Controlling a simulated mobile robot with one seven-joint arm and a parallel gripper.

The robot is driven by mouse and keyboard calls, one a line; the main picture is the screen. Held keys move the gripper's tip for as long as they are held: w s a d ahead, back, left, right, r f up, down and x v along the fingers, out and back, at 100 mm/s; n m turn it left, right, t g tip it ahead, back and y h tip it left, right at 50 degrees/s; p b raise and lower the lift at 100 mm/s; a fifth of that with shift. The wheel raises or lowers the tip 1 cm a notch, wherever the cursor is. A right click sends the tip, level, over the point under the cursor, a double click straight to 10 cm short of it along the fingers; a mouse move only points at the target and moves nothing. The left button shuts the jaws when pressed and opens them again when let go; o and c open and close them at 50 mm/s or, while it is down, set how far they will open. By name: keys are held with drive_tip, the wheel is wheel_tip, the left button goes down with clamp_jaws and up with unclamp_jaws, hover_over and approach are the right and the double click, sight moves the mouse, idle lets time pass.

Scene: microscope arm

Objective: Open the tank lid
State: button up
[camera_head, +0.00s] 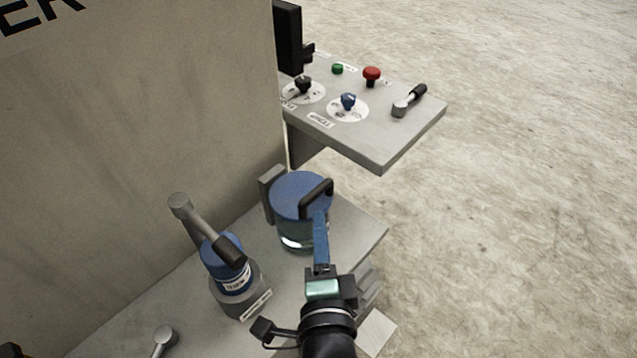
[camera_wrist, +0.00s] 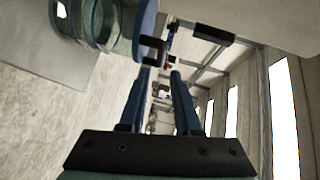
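The tank is a clear glass jar with a round blue lid (camera_head: 290,190) and a black bar handle (camera_head: 317,198) on top. The lid lies flat and closed on the tank (camera_head: 292,241). My gripper (camera_head: 320,216) is at the right front side of the lid, its blue fingers close to the handle. In the wrist view the gripper (camera_wrist: 160,74) is open with a clear gap between the fingers. The handle (camera_wrist: 152,50) shows just past the left fingertip, and the lid (camera_wrist: 146,22) is at the top. I cannot tell whether a finger touches the handle.
A blue-topped device with a grey lever (camera_head: 205,225) stands left of the tank on the grey ledge (camera_head: 352,222). A control panel (camera_head: 385,140) with knobs, a red button and a small lever juts out behind. A tall grey wall (camera_head: 130,120) rises at left. Open floor lies right.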

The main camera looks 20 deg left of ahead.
sight(317, 188)
drive_tip(key=x, duration=1.2)
drive_tip(key=shift+w+a+r, duration=0.1)
drive_tip(key=shift+w, duration=0.2)
clamp_jaws()
idle(0.9)
